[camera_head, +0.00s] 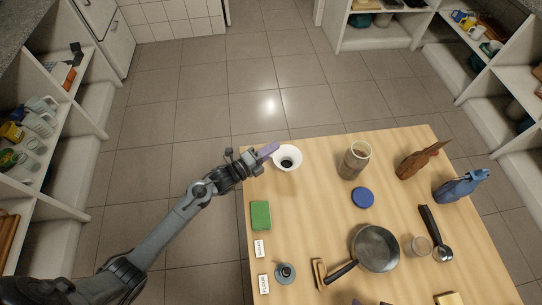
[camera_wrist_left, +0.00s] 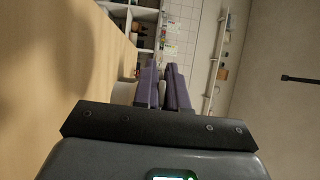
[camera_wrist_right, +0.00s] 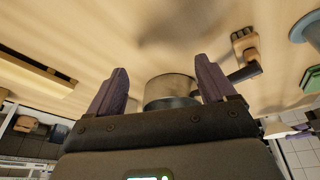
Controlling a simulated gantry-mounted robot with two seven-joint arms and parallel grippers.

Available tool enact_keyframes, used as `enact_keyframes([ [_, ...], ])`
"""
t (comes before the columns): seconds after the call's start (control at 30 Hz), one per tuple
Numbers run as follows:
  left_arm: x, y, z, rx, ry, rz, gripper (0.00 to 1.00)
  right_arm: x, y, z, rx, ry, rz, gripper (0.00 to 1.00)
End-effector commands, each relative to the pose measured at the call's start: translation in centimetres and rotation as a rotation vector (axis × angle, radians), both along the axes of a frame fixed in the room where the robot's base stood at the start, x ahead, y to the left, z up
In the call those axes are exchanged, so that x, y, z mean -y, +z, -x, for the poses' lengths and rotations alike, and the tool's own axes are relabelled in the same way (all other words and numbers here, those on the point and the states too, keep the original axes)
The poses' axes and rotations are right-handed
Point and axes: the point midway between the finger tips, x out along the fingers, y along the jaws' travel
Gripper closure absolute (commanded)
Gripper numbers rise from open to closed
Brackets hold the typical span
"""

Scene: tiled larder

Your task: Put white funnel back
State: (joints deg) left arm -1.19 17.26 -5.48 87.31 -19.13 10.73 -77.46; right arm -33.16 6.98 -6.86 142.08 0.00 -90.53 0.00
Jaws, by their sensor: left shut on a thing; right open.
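The white funnel (camera_head: 291,151) is at the far left corner of the wooden table, its wide mouth facing up and a dark hole in its middle. My left gripper (camera_head: 268,150) reaches it from the left and is shut on its rim side. I cannot tell whether the funnel touches the table. In the left wrist view, my purple left fingers (camera_wrist_left: 163,88) are close together and the funnel is mostly hidden. My right gripper (camera_wrist_right: 160,88) is open and empty in the right wrist view, with the pan (camera_wrist_right: 171,88) beyond its fingers.
The table (camera_head: 310,215) holds a green box (camera_head: 261,215), a jar (camera_head: 353,161), a blue lid (camera_head: 362,197), a frying pan (camera_head: 376,248), a ladle (camera_head: 434,233), a brown bottle (camera_head: 418,161) and a blue spray bottle (camera_head: 460,186). Labels lie along the left edge. Shelves stand on both sides.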

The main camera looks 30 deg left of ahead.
Motion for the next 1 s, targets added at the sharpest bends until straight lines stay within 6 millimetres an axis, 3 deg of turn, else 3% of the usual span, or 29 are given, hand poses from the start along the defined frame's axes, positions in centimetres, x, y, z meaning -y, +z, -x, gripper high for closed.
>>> enact_keyframes([
  [0.4,-0.1,-3.9,0.0,-0.002,0.0,0.001,1.0,-0.2,-1.0,0.0,-0.001,-0.004,-0.007,0.16],
  [0.83,-0.1,-4.4,0.0,0.0,-0.001,-0.001,1.0,0.0,-1.3,0.1,-0.001,0.0,-0.001,0.16],
  [0.87,-0.1,-4.2,0.0,0.001,-0.001,0.0,0.84,0.0,-1.2,0.1,-0.002,0.001,0.001,0.16],
  [1.0,-0.1,-4.2,0.0,0.0,-0.001,0.0,0.62,0.1,-1.2,0.1,-0.001,0.004,0.005,0.16],
])
